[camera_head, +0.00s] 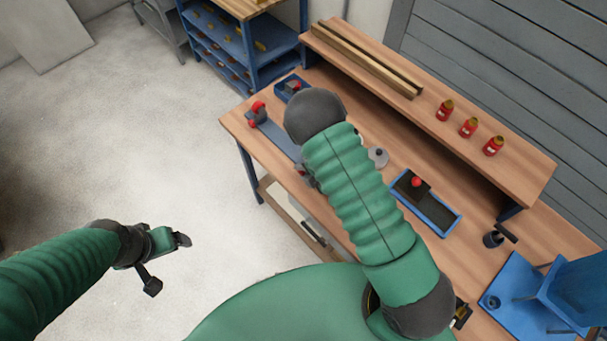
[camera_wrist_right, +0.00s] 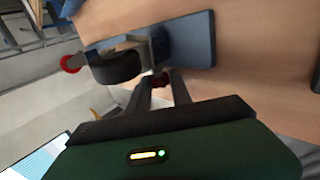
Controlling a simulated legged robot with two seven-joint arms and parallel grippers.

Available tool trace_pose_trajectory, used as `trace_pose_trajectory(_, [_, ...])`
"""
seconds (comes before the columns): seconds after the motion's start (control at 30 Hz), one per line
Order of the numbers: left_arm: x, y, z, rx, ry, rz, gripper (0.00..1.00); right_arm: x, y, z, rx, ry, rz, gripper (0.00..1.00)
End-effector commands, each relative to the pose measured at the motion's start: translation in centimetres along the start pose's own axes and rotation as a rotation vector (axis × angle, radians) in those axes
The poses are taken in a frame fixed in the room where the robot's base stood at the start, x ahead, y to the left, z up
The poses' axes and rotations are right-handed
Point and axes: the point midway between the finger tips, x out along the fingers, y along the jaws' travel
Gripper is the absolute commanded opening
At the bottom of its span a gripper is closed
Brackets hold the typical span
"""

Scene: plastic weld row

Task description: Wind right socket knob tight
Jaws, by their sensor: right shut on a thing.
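In the right wrist view, my right gripper (camera_wrist_right: 161,88) is shut on a small dark red knob (camera_wrist_right: 160,79), which shows between its two fingertips. The knob sits at the near side of a grey bracket with a black round part (camera_wrist_right: 118,66) on a blue-grey plate (camera_wrist_right: 195,40). Another red knob (camera_wrist_right: 70,63) stands at the bracket's left end. In the head view the plate (camera_head: 277,136) lies along the bench's left edge, with red knobs (camera_head: 258,108) at its far end. My right gripper (camera_head: 303,174) is mostly hidden by my arm there. My left gripper (camera_head: 166,242) hangs over the floor; its jaws are unclear.
The wooden bench (camera_head: 440,180) holds a small blue tray (camera_head: 291,86), a larger tray (camera_head: 427,203) with a red-knobbed block, and a grey round piece (camera_head: 378,157). Several red bottles (camera_head: 468,128) stand on the raised shelf. A blue stand (camera_head: 520,290) is at the right.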

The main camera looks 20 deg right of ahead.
Motion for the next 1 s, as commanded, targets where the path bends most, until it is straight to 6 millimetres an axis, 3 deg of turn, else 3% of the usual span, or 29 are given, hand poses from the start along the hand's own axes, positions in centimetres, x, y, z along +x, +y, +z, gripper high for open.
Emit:
trace_pose_trajectory(0.47, [0.34,0.00,0.08,0.000,0.000,0.000,0.84,0.06,-0.25,-0.34,-0.001,0.008,0.011,0.00])
trace_pose_trajectory(0.5, [0.34,0.00,0.08,0.000,0.000,0.000,0.84,0.06,-0.26,-0.35,-0.001,0.008,0.011,0.31])
trace_pose_trajectory(0.63, [0.34,0.00,0.08,0.000,0.000,0.000,0.84,0.05,-0.25,-0.27,0.000,0.006,0.011,0.48])
trace_pose_trajectory(1.0, [0.36,0.00,0.09,0.000,0.000,0.000,0.84,0.04,-0.43,-0.17,0.001,0.004,0.006,0.48])
